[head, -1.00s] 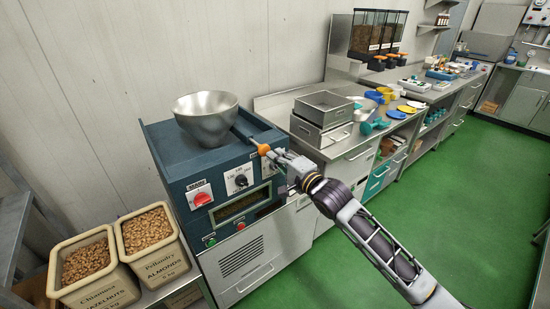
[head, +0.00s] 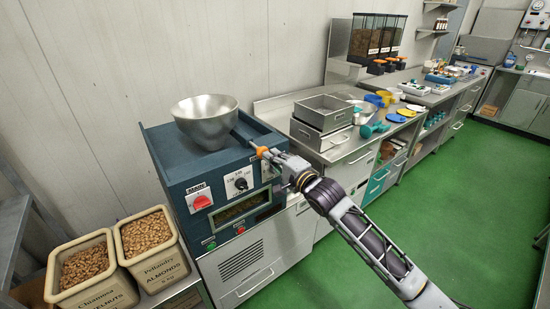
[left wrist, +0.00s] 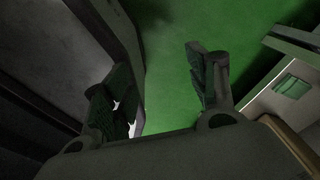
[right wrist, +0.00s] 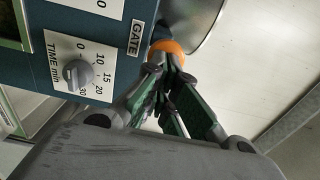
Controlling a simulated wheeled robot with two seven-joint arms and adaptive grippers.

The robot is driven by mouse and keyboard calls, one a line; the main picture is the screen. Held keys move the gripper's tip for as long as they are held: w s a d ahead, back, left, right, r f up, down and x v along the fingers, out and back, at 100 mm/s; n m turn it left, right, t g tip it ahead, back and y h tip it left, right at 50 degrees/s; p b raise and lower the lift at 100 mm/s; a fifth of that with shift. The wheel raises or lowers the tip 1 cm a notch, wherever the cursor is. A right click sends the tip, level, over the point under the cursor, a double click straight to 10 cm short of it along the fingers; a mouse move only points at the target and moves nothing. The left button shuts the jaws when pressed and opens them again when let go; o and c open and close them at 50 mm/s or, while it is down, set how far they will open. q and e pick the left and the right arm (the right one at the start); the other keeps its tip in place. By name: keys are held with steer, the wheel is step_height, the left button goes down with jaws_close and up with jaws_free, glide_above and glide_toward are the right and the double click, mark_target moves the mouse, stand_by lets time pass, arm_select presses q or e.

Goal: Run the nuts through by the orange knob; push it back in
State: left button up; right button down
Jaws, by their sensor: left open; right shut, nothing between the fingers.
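The orange knob (head: 261,151) sits on the end of a dark bar beside the metal bowl (head: 205,121), at the top front edge of the blue machine (head: 170,160). In the right wrist view the orange knob (right wrist: 168,47) is just beyond my fingertips, near the GATE label (right wrist: 136,38). My right gripper (head: 269,155) is shut with nothing between its fingers. Its tips (right wrist: 165,64) are at the knob, apparently against it; exact contact is hard to tell. My left gripper (left wrist: 165,85) is open and empty, low beside dark furniture over the green floor.
Bins of hazelnuts (head: 90,268) and almonds (head: 149,235) stand left of the machine. The machine's front has a red switch (head: 202,202), a timer dial (head: 239,183) and a window (head: 240,208) showing brown contents. A metal tray (head: 324,108) stands on the counter to the right.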

mark_target(264, 149)
steer(key=shift+p+x, duration=0.75)
steer(key=shift+x, duration=1.75)
arm_select(q)
steer(key=shift+w+d+r, duration=0.15)
steer(key=shift+d+r, duration=0.3)
steer(key=shift+d, duration=0.2)
steer(key=shift+w+d+r, duration=0.15)
steer(key=shift+d+r, duration=0.25)
steer(key=shift+d, duration=0.2)
arm_select(e)
steer(key=shift+r, duration=0.15)
arm_select(q)
steer(key=shift+a, duration=0.2)
steer(key=shift+s+a, duration=0.1)
steer(key=shift+s, duration=0.15)
